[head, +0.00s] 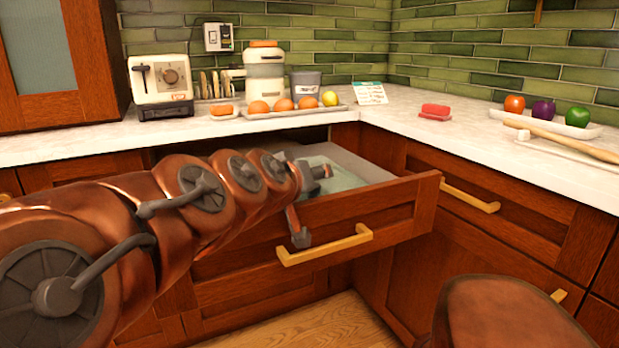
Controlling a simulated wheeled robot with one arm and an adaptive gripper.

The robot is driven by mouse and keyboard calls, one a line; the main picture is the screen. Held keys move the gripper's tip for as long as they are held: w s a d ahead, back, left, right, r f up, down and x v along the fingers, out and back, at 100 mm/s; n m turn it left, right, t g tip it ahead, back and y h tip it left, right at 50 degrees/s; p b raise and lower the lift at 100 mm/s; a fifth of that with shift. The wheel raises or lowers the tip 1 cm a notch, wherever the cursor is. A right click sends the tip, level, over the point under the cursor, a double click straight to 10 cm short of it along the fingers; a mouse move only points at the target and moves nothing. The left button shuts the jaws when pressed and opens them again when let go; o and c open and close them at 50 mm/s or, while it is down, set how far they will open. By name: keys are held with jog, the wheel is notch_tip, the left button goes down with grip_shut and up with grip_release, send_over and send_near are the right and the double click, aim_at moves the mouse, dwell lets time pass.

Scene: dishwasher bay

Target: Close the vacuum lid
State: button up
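No part is clearly recognisable as a vacuum lid. A wooden drawer (395,212) below the corner counter is pulled out. Inside it a pale grey-green, flat surface (345,178) shows; I cannot tell whether it is a lid or whether it is raised. My arm hides the drawer's left side.
A closed drawer (490,195) adjoins on the right.

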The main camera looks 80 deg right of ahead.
jog(key=shift+w, duration=0.1)
jog(key=v, duration=0.7)
jog(key=shift+a, duration=0.2)
jog(key=shift+r, duration=0.1)
dwell(0.6)
